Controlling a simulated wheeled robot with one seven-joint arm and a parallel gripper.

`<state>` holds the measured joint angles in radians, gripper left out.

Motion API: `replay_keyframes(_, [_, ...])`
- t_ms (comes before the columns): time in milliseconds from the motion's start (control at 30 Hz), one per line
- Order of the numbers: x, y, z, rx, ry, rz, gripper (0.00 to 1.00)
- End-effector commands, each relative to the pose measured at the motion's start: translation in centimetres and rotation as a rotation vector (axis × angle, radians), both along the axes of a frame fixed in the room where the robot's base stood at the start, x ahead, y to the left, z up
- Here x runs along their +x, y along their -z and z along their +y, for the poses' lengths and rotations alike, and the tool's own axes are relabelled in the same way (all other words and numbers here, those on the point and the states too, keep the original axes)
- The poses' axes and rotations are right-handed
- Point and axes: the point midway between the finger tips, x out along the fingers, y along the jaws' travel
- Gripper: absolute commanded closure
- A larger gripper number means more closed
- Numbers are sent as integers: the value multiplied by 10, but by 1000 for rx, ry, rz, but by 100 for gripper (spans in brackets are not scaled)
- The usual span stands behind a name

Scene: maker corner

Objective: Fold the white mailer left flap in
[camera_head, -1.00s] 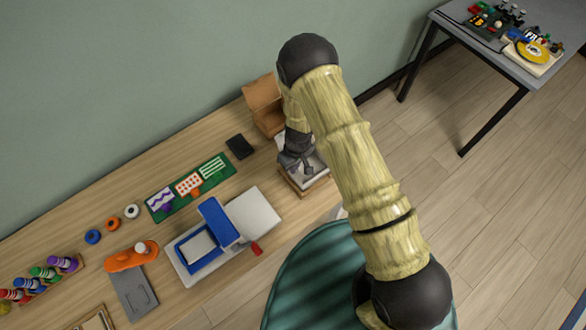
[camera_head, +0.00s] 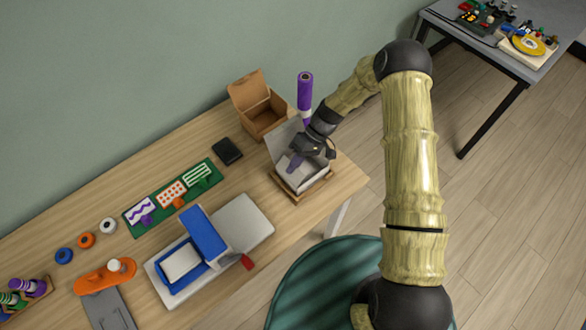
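The white mailer (camera_head: 315,174) is a small open box in a shallow wooden tray (camera_head: 297,200) near the right end of the workbench. A pale panel (camera_head: 280,142) stands raised at its back left. My gripper (camera_head: 313,163) is over the mailer, pointing down. Its two fingers look spread apart with nothing seen between them. One finger is over the left part of the mailer, the other near its right back edge. I cannot tell whether either touches it. My gripper and wrist hide the mailer's back right, and the side flaps are hard to make out.
An open brown carton (camera_head: 262,118) and an upright purple roll (camera_head: 305,92) stand behind the mailer. A black block (camera_head: 227,151), a green mat (camera_head: 150,217) and a blue-and-white press (camera_head: 208,235) lie to the left. A green round seat (camera_head: 325,285) is in front of the bench.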

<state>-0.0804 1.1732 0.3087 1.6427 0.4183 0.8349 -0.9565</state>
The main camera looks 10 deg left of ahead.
Motion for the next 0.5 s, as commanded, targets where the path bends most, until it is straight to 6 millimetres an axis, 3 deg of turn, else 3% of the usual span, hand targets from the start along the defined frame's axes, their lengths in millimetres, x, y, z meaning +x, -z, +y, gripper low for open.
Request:
replay_keyframes(467, [0, 1, 0, 14, -1, 18, 100])
replay_keyframes(500, [0, 1, 0, 14, -1, 18, 94])
